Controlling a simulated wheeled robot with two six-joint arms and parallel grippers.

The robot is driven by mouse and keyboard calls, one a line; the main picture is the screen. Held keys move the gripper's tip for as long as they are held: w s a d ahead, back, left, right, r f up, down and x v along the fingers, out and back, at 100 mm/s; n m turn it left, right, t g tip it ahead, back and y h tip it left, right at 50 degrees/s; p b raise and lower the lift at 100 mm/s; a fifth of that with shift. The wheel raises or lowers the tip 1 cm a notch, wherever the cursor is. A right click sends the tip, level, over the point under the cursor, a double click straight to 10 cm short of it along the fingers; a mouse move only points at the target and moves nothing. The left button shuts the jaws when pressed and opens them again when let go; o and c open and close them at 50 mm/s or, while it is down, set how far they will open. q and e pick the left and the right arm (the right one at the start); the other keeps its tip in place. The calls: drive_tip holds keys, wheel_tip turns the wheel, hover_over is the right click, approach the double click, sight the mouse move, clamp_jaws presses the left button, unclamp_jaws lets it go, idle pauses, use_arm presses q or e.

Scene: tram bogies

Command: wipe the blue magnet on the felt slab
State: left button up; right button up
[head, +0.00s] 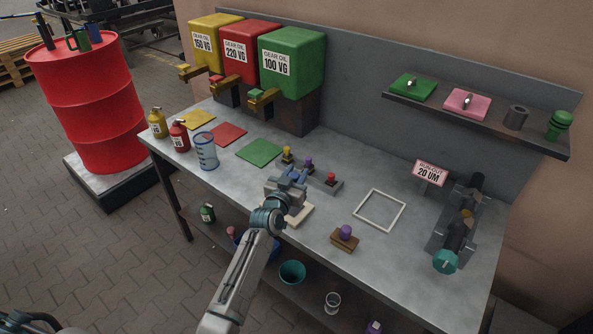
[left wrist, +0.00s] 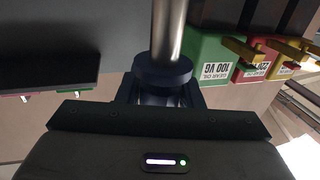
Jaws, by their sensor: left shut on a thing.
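My left gripper (head: 291,178) is over the middle of the workbench, with its arm coming up from the bottom of the head view. It is shut on the blue magnet, whose dark blue collar (left wrist: 163,72) and grey metal shaft fill the middle of the left wrist view. In the head view the magnet is mostly hidden by the gripper. The cream felt slab (head: 300,216) lies on the bench just below the gripper and is partly covered by it. I cannot tell whether the magnet touches the slab. My right gripper is not in view.
A rack with yellow, purple and red knobs (head: 331,178) stands just behind the gripper. A purple-knobbed brown block (head: 345,239) and a white square frame (head: 361,208) lie to the right. A clear measuring jug (head: 206,151) stands left. A dark shaft assembly (head: 457,232) occupies the right end.

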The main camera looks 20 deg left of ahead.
use_arm(q)
drive_tip(key=shift+r, duration=0.2)
drive_tip(key=shift+f, duration=0.1)
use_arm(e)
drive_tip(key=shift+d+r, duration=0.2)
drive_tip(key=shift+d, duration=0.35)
